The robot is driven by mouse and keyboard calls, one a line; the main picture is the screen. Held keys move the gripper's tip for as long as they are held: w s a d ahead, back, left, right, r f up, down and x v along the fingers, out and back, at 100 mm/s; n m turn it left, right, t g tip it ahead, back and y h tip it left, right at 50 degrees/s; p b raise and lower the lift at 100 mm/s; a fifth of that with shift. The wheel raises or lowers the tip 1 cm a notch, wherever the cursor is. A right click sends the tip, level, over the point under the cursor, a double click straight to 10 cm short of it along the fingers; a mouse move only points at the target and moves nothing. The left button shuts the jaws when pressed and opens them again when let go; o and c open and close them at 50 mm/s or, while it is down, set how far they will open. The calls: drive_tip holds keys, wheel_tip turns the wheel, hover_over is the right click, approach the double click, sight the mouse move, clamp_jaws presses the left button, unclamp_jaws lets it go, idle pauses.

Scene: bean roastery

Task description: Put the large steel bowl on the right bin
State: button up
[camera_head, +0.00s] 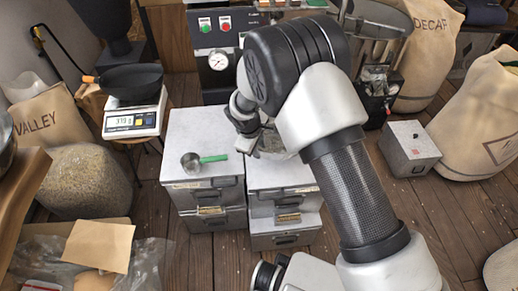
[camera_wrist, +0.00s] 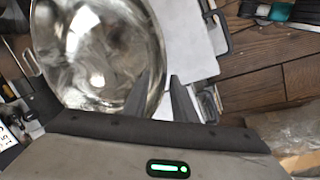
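The large steel bowl (camera_wrist: 95,50) is shiny and fills the upper left of the wrist view. In the head view it is mostly hidden by my arm, with a grey metal part (camera_head: 270,146) showing below my wrist. My gripper (camera_wrist: 161,82) has one finger over the bowl's inner side and the other outside its right rim. A narrow gap shows between the fingers; whether they press on the rim is unclear. The right bin (camera_head: 284,176) is a pale grey drawer box directly below my wrist. I cannot tell whether the bowl touches its top.
The left bin (camera_head: 180,146) bears a small steel scoop (camera_head: 191,161) with a green handle. A scale (camera_head: 138,119) with a black pan stands at left. A grey box (camera_head: 409,150) and sacks (camera_head: 480,115) stand at right.

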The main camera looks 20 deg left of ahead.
drive_tip(key=p+v, duration=0.2)
drive_tip(key=v, duration=0.8)
drive_tip(key=shift+r, duration=0.35)
drive_tip(key=shift+s, duration=0.15)
drive_tip(key=w+d+r+m, duration=0.2)
drive_tip(key=d+r+m, duration=0.6)
drive_tip(key=d+r, duration=1.25)
drive_tip(key=s+d+r+m, duration=0.3)
drive_tip(key=s+d+m, duration=0.1)
drive_tip(key=s+d, duration=0.5)
drive_tip(key=s+d+r+m+t, duration=0.1)
drive_tip(key=s+d+r+m, duration=0.3)
drive_tip(key=s+d, duration=0.5)
drive_tip(key=shift+s+d+r+m+t, duration=0.25)
drive_tip(key=shift+d+m+t, duration=0.05)
drive_tip(key=shift+d+m, duration=0.6)
